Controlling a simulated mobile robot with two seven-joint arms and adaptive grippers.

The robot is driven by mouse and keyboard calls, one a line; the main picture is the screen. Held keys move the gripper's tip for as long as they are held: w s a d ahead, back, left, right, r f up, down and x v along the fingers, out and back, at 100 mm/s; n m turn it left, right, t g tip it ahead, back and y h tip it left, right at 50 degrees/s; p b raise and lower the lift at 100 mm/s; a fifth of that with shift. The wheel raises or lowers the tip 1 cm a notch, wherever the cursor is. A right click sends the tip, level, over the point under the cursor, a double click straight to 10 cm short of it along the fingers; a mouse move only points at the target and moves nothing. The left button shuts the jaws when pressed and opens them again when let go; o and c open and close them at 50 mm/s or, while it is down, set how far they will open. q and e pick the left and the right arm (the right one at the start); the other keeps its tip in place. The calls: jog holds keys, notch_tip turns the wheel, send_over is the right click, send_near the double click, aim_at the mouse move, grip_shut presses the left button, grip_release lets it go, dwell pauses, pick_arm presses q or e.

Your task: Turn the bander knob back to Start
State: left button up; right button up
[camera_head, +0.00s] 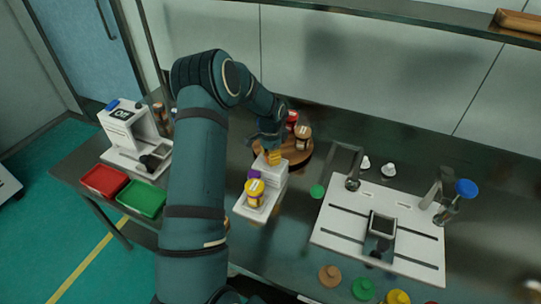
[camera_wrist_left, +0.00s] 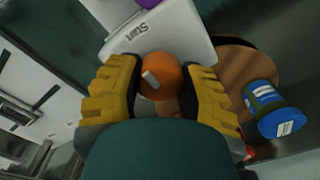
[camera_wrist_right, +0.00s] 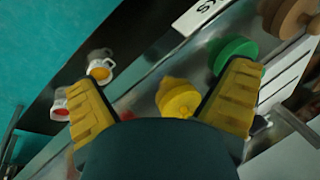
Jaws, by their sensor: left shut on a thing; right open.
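The white bander (camera_head: 284,187) stands mid-table in the head view, with a yellow jar (camera_head: 254,193) and a purple-topped item (camera_head: 254,174) at its front. In the left wrist view, an orange knob (camera_wrist_left: 165,72) with a short white mark sits beside the white casing (camera_wrist_left: 185,35), which carries the word Start. My left gripper (camera_head: 275,157) is at the bander's back end. Its yellow fingers (camera_wrist_left: 160,80) are closed around the knob from both sides. My right gripper (camera_wrist_right: 165,85) is open and empty, seen only in its wrist view.
A round wooden tray (camera_head: 290,157) with several jars is close behind the bander. Red (camera_head: 104,180) and green (camera_head: 142,198) trays lie left. A white board (camera_head: 340,225) lies right, near a blue-capped bottle (camera_head: 447,210). Several round coloured items, including a green one (camera_head: 363,288), line the front.

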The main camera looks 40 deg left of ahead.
dwell(0.4)
pick_arm(q)
jog(key=o, duration=1.2)
jog(key=shift+o, duration=0.2)
notch_tip(320, 180, up, 12)
